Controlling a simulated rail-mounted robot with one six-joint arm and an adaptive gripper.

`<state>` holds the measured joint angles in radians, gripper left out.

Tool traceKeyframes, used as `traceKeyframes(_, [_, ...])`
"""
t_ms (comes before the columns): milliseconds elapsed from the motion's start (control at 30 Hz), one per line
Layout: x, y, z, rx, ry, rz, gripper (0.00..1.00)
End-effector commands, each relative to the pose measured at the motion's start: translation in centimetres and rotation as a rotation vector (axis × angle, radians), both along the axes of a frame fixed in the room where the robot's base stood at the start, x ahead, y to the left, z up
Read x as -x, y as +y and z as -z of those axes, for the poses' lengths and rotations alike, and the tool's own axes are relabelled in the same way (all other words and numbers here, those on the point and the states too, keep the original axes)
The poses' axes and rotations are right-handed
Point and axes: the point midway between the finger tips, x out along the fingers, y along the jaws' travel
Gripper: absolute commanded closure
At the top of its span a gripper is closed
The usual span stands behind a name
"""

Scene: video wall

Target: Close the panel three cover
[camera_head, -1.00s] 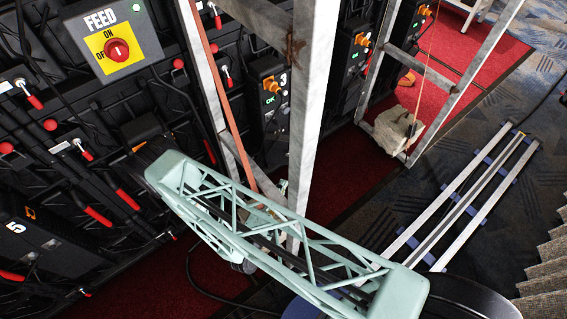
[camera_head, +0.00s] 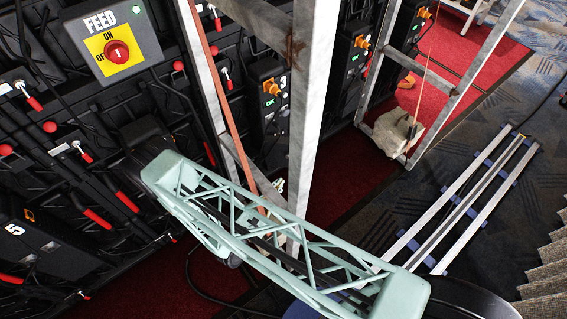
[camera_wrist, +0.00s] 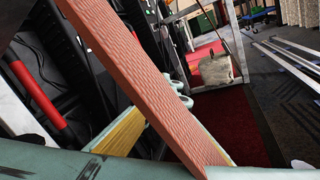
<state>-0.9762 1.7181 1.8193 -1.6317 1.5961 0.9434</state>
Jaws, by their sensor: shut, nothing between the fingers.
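The panel marked 3 (camera_head: 284,82) is a black box on the dark wall in the head view. It has an orange knob and a small green "OK" display, and both show uncovered. I cannot make out its cover. A metal post stands just right of it, and part of the box's lower area is hard to read.
A grey metal post (camera_head: 313,110) and a reddish diagonal brace (camera_head: 222,100) stand before the wall. The brace fills the wrist view's middle (camera_wrist: 130,70). Metal rails (camera_head: 470,195) lie on the carpet. A FEED switch (camera_head: 117,50) is upper left.

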Motion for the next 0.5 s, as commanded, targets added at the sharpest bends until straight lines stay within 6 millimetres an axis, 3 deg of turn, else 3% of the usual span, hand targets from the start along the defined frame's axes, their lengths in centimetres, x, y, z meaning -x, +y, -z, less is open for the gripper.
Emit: traceKeyframes(500, [-0.59,0.97,-0.02,0.396,0.235,0.074,1.0])
